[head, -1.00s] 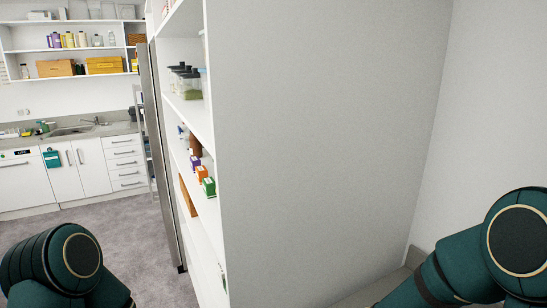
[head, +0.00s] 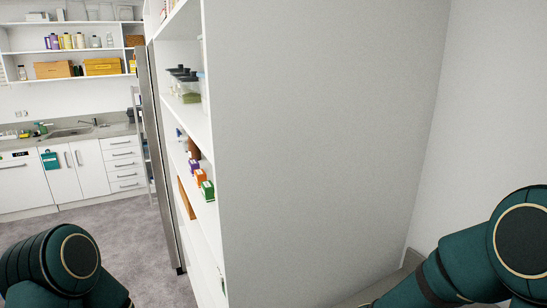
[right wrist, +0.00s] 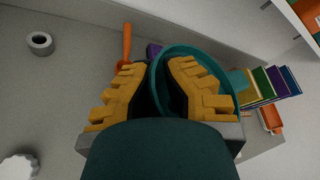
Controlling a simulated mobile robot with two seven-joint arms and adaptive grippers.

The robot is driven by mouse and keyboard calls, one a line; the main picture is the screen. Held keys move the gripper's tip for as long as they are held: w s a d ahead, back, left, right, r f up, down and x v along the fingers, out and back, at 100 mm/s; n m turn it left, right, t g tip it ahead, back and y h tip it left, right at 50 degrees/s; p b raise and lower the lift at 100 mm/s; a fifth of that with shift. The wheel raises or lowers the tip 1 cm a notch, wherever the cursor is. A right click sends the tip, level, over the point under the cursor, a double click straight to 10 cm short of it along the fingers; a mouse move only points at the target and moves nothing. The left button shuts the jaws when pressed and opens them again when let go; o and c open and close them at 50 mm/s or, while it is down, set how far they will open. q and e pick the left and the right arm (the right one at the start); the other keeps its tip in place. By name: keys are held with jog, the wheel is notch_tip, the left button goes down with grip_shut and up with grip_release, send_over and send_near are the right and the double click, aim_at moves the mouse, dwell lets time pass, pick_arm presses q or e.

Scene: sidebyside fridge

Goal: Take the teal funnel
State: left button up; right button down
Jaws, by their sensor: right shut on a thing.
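The teal funnel (right wrist: 207,50) shows in the right wrist view as a wide round rim. My right gripper (right wrist: 160,70) has its yellow fingers on either side of the funnel's near wall and is shut on it. One finger lies inside the rim and the other outside. The lower part of the funnel is hidden behind the fingers and the palm. In the head view only parts of my two arms show, and neither gripper is visible there.
In the right wrist view, an orange-handled tool (right wrist: 126,42), a grey tape roll (right wrist: 40,42), a white knobbed item (right wrist: 18,167) and several coloured books (right wrist: 266,84) lie around. The head view shows a tall white shelf unit (head: 310,130) close ahead and a sink counter (head: 70,131) far left.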

jog(key=shift+r, duration=1.85)
